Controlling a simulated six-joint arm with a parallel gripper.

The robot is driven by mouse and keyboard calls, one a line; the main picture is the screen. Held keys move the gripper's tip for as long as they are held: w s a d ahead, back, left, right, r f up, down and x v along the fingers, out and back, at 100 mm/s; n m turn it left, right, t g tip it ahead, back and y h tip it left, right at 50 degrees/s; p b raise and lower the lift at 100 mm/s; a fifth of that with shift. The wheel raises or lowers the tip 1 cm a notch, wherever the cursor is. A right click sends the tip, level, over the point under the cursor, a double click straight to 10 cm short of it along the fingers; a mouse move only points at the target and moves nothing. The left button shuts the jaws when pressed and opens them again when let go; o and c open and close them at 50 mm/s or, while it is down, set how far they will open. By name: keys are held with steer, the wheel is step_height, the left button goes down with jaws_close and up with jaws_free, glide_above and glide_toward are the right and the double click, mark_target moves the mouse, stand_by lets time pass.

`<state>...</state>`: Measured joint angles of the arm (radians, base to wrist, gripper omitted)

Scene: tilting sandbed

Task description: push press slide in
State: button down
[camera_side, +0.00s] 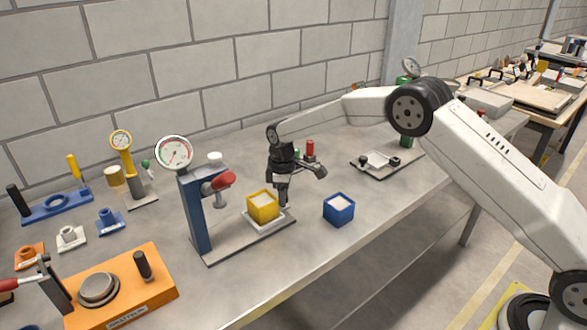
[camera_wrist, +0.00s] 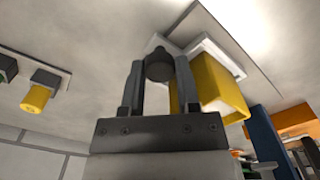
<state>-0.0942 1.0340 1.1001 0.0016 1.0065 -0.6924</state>
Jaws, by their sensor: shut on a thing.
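The press has a blue column (camera_side: 198,215) with a round gauge (camera_side: 174,153) and a red-tipped lever (camera_side: 222,179), on a grey base plate (camera_side: 225,254). Its white slide (camera_side: 284,223) carries a yellow box (camera_side: 262,210) with pale content. My gripper (camera_side: 283,203) is at the slide's right end, beside the yellow box. In the wrist view my gripper (camera_wrist: 158,75) is shut on a dark round knob (camera_wrist: 158,64) next to the white slide (camera_wrist: 213,48). The yellow box (camera_wrist: 232,88) stands close to the right finger there. The knob is mostly hidden in the side view.
A blue box (camera_side: 338,209) stands just right of the press near the table's front edge. An orange fixture (camera_side: 150,300) and a blue stand (camera_side: 60,207) are at left. A grey plate with a white tray (camera_side: 378,160) lies behind at right.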

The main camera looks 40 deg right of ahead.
steer(key=shift+a+r, duration=0.1)
steer(key=a, duration=1.1)
steer(key=shift+a, duration=0.25)
steer(key=c, duration=0.6)
jaws_free()
steer(key=shift+a, duration=0.1)
steer(key=shift+d, duration=0.3)
